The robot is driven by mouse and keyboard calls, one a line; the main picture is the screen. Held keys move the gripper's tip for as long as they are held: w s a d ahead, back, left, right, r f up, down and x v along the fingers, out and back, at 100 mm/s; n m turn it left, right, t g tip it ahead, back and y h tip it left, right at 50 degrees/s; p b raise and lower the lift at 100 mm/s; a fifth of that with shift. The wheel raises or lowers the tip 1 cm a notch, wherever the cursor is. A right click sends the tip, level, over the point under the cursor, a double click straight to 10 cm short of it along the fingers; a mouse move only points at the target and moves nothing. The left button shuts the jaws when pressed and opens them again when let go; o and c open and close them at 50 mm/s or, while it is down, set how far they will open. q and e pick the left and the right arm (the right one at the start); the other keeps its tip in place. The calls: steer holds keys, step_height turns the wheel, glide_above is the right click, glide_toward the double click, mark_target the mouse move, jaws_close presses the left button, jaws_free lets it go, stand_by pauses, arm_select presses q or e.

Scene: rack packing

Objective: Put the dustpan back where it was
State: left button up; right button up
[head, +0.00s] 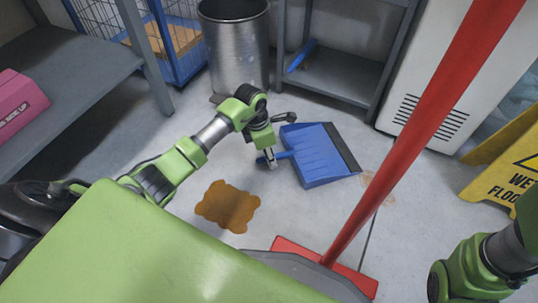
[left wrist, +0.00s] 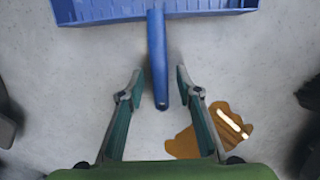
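The blue dustpan (head: 318,158) lies on the grey floor, with a dark strip along its right edge. Its pan also shows at the top of the left wrist view (left wrist: 100,10), and its handle (left wrist: 156,50) points down from it. My left gripper (head: 271,160) is low over the floor at the dustpan's handle. In the left wrist view my left gripper (left wrist: 158,82) is open, and the handle end lies between its fingers with a gap on each side. My right arm shows at the bottom right of the head view, but its gripper is out of the picture.
A brown spill (head: 228,206) lies near my left arm. A red broom (head: 425,120) slants across the right side. A metal bin (head: 236,45), a grey shelf (head: 340,85) with a blue item (head: 302,55), and a yellow wet-floor sign (head: 510,165) stand around the floor.

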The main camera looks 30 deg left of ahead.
arm_select(q)
step_height(320, 180, up, 12)
steer(key=s+a+p, duration=0.1)
steer(key=p, duration=0.6)
steer(key=shift+s+a+p, duration=0.25)
steer(key=shift+a+p, duration=0.05)
steer(key=shift+p, duration=0.1)
